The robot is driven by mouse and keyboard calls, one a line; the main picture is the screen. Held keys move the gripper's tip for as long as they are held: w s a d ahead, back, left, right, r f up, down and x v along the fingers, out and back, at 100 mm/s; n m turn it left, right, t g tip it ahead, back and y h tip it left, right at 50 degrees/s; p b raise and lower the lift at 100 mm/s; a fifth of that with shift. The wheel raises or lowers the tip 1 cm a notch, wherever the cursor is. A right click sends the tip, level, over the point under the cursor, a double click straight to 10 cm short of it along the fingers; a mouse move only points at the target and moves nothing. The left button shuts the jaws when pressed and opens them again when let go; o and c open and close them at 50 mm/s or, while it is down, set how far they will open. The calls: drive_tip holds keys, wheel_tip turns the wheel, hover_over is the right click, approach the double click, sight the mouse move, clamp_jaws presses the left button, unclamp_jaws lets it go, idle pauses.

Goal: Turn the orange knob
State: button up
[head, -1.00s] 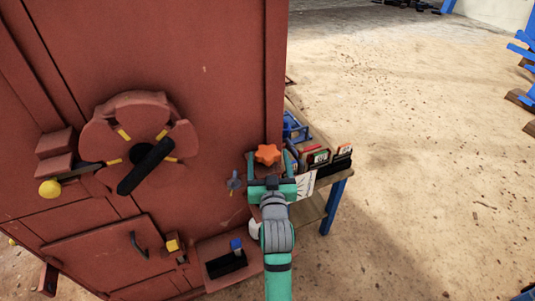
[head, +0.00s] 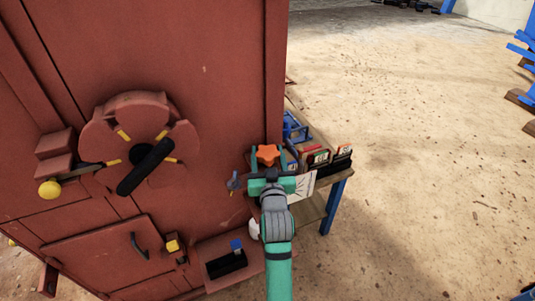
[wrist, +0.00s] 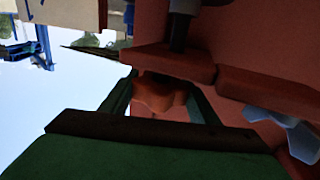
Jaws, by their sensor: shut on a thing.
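The orange knob (head: 267,153) is star-shaped and sits on the lower right part of the red machine's front. My gripper (head: 268,163) reaches it from below in the head view, with one green finger on each side, shut on the knob. In the wrist view, the orange knob (wrist: 158,97) shows between the two dark green fingers of my gripper (wrist: 162,100). The gripper body hides the knob's lower part, and shadow dims it.
The red machine (head: 205,70) fills the left, with a round wheel (head: 100,135) with a black handle. A blue-grey small knob (head: 233,181) is just left of my gripper. A table (head: 335,190) with boxes stands to the right.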

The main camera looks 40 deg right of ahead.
drive_tip(key=shift+n+t+y, duration=0.6)
drive_tip(key=shift+n+y, duration=0.1)
drive_tip(key=shift+y, duration=0.3)
drive_tip(key=o, duration=1.1)
drive_tip(key=shift+a, duration=0.1)
drive_tip(key=shift+c, duration=0.2)
drive_tip(key=v, duration=1)
drive_tip(key=shift+s+a, duration=0.25)
drive_tip(key=shift+s, duration=0.05)
